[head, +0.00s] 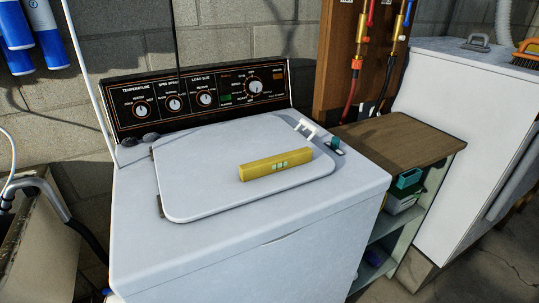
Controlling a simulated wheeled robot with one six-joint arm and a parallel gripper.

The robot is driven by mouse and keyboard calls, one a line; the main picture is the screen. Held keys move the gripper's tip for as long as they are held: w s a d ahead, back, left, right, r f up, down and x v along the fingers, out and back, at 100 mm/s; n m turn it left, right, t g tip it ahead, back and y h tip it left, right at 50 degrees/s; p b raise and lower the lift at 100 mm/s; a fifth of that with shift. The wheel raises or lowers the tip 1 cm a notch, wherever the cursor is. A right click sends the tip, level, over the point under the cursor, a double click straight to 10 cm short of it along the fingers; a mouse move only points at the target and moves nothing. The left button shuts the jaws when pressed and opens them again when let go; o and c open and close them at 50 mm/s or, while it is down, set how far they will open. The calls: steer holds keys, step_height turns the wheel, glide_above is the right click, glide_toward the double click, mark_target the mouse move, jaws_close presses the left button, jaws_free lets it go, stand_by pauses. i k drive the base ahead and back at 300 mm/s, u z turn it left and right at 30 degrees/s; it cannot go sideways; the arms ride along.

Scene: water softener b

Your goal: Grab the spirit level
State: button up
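The spirit level (276,164) is a short yellow bar with small pale green windows on its front side. It lies on the lid (200,185) of the white washing machine (255,225), right of the lid's middle. Nothing covers it in the head view. My gripper is not in view.
The washer's control panel (200,97) rises behind the lid. A small white and teal item (335,146) lies at the lid's right edge. A wooden-topped shelf (400,140) and a white cabinet (465,130) stand to the right, a sink (35,235) to the left. The lid around the level is clear.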

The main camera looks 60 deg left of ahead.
mark_target(248, 171)
steer(key=u, duration=0.55)
steer(key=i, duration=0.65)
steer(key=u, duration=1.25)
steer(key=i, duration=0.4)
steer(key=u, duration=0.35)
